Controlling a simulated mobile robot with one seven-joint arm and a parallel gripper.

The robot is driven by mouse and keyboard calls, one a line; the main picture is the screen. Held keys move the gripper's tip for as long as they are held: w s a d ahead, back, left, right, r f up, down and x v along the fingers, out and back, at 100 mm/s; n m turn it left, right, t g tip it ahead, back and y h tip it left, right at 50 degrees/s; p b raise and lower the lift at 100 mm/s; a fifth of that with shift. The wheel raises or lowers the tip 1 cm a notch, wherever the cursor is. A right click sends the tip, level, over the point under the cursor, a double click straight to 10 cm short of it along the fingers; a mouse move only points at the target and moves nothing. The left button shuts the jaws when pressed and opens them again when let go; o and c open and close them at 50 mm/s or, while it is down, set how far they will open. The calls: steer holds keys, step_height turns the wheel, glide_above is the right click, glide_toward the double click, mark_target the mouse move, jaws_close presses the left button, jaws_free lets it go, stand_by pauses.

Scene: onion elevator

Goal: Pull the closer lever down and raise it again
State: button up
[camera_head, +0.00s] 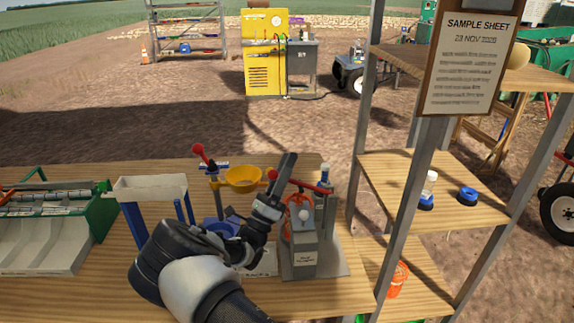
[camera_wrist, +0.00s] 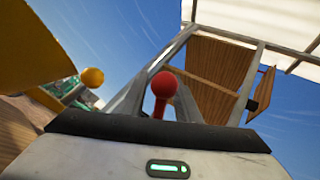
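The closer, a grey machine (camera_head: 304,255), stands on the bench at the right. A red lever (camera_head: 305,185) with a red ball knob (camera_head: 272,174) slants across its top, the knob at the left end and slightly higher. My gripper (camera_head: 280,180) is at this knob, and my arm partly hides the machine's left side. In the wrist view the red knob (camera_wrist: 163,84) and its stem show between my two fingers, with a narrow gap seeming to show beside the stem. My gripper looks open around the lever; contact is hard to judge.
Left of my gripper is a stand with a yellow funnel (camera_head: 243,180) and another red-knobbed lever (camera_head: 198,150). A white tray on blue legs (camera_head: 150,188) and a green-sided machine (camera_head: 103,212) are farther left. A shelf post (camera_head: 364,120) rises close at the right.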

steer(key=shift+f, duration=0.15)
steer(key=s+a, duration=0.8)
steer(key=s, duration=0.2)
steer(key=shift+a+f+p, duration=0.15)
steer(key=shift+f+p, duration=0.15)
steer(key=shift+p, duration=0.1)
